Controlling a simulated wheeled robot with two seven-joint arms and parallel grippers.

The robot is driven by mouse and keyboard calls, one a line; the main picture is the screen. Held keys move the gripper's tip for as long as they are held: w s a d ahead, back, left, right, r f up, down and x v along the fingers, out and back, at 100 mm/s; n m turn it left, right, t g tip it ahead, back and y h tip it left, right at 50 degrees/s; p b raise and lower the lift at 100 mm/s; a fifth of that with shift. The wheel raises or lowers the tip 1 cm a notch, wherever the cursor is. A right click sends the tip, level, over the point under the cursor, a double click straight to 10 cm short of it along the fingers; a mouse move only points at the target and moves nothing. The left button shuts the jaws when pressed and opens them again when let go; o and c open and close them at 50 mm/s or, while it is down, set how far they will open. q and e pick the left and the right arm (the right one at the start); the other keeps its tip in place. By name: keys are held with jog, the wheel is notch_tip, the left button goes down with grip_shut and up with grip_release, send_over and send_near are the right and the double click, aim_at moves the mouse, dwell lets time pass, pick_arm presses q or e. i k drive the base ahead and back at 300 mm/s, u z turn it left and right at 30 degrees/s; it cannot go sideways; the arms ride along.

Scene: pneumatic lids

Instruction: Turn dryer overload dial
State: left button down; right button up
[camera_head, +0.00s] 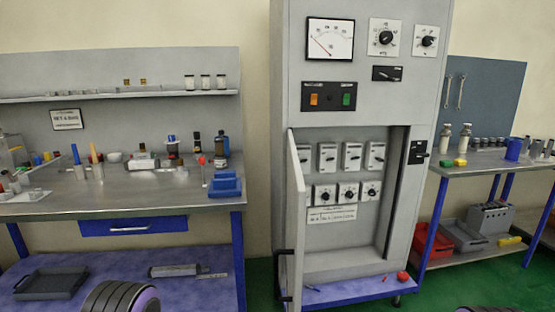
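A tall grey control cabinet (370,92) stands in the centre with its lower door (296,215) swung open to the left. Inside, a lower row holds three dials: a left dial (325,196), a middle dial (348,194) and a right dial (372,191). A white label plate (332,214) sits below them, its text too small to read, so I cannot tell which dial is the dryer's. Above the dials is a row of white switch units (352,155). Neither of my grippers is in view; only dark ribbed parts of mine show at the bottom edge.
The cabinet's upper panel has a gauge (330,39) and two more dials (386,38). A cluttered metal workbench (130,200) stands left, another bench (490,160) right. The open door's edge and handle (285,265) stick out in front. Green floor shows between the benches.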

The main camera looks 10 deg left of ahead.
aim_at(372, 193)
jog(key=i, duration=0.95)
jog(key=z, duration=0.05)
